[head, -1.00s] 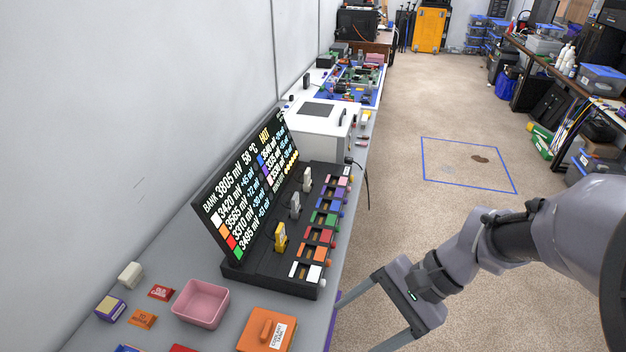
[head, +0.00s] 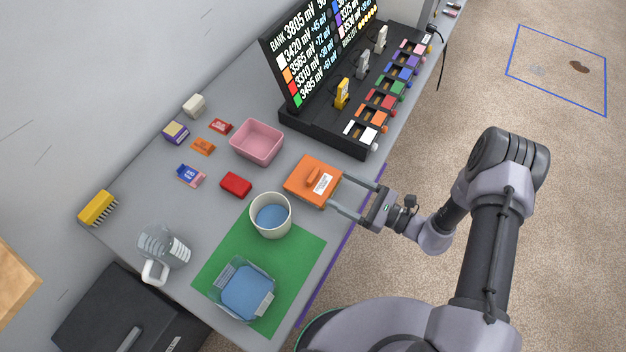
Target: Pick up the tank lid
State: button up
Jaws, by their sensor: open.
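The tank lid appears to be the orange square piece (head: 300,190) with a raised orange grip on top and a white label, lying on the grey bench near its right edge. My gripper (head: 337,189) is open. Its two long fingers point left, with their tips at the lid's right side, beside the label. The raised grip is not between the fingers. I cannot tell whether the fingertips touch the lid or are above it.
A pink bin (head: 257,142) and a black battery bank with a screen (head: 335,132) stand behind the lid. A glass jug (head: 162,250) stands left.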

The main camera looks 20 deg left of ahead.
aim_at(316, 176)
jog(key=a+b, duration=0.1)
jog(key=a, duration=0.5)
jog(key=a+b, duration=0.1)
jog(key=a, duration=0.2)
jog(key=shift+w+a+r+b, duration=0.1)
jog(key=shift+w+a+b, duration=0.2)
jog(key=shift+w+a, duration=0.1)
jog(key=shift+d, duration=0.1)
grip_shut()
